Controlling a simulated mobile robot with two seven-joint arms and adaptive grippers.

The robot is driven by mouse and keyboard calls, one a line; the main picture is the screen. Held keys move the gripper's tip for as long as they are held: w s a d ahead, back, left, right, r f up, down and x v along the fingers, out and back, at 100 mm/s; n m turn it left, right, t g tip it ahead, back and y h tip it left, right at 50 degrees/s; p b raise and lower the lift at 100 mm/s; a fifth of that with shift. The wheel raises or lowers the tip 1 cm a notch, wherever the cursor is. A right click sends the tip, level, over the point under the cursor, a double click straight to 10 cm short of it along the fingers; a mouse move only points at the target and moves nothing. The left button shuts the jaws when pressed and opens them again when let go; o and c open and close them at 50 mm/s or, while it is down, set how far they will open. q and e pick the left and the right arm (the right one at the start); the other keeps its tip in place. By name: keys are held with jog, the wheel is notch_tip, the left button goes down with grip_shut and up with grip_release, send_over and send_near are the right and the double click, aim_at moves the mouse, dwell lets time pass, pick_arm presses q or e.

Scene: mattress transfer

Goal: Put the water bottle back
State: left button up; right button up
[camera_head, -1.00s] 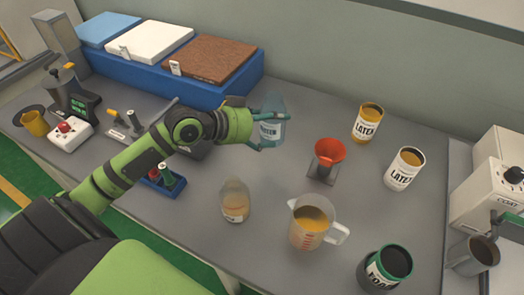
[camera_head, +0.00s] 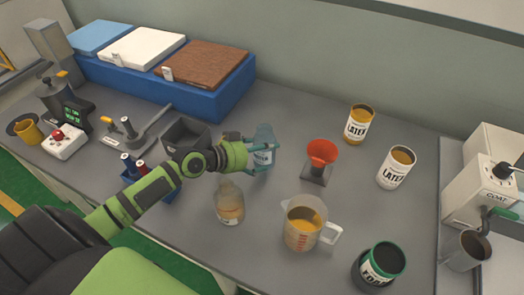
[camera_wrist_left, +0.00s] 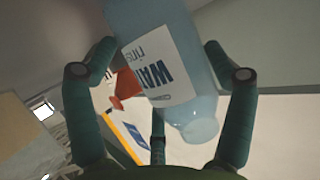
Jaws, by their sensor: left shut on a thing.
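The water bottle (camera_head: 264,146) is a clear bluish bottle with a white label, standing about upright over the middle of the table. My left gripper (camera_head: 262,158) is shut on it, its teal fingers around the bottle's body. In the left wrist view the bottle (camera_wrist_left: 163,60) fills the middle between the fingers, with its label reading "WAT…". I cannot tell whether its base touches the table. My right gripper is in neither view.
A red funnel on a stand (camera_head: 320,158) is just right of the bottle. A bottle of amber liquid (camera_head: 229,203) and a measuring jug (camera_head: 302,224) are in front. Latex cans (camera_head: 359,124) stand at the right. A dark bin (camera_head: 186,135) is left; a blue scale base (camera_head: 215,100) is behind.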

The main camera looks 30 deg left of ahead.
pick_arm(q)
jog(key=shift+f, duration=0.15)
jog(key=o, duration=1.3)
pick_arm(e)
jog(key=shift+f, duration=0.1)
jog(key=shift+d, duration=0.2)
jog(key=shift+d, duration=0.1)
pick_arm(q)
jog(key=shift+s+a+r, duration=0.1)
jog(key=shift+r, duration=0.1)
jog(key=shift+b+v, duration=1.05)
jog(key=shift+v, duration=4.85)
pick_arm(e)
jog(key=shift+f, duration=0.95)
